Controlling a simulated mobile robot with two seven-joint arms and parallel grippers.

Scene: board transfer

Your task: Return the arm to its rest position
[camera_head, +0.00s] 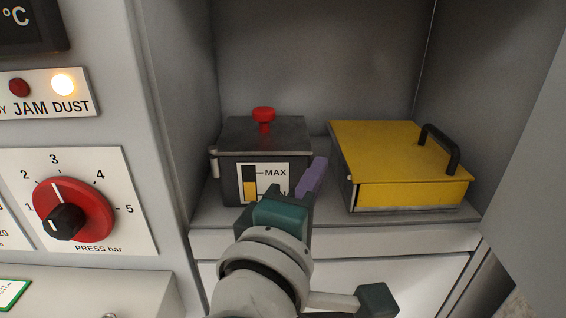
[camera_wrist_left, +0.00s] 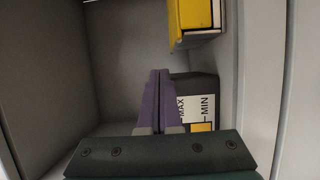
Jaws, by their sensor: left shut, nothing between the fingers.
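My left gripper (camera_head: 316,172) reaches up from the bottom of the head view, in front of the open cabinet compartment. Its purple fingers are together and hold nothing. They also show in the left wrist view (camera_wrist_left: 158,78). Behind them stands a dark box (camera_head: 230,180) with a red knob on top and a MAX level label on its front. The fingers overlap the right side of this box in the head view; I cannot tell whether they touch it. My right gripper is in neither view.
A yellow box (camera_head: 385,150) with a black handle stands to the right on the compartment floor. A panel on the left carries a red pressure dial (camera_head: 88,208) and a lit DUST lamp (camera_head: 63,84). Compartment walls bound both sides. Space above the boxes is free.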

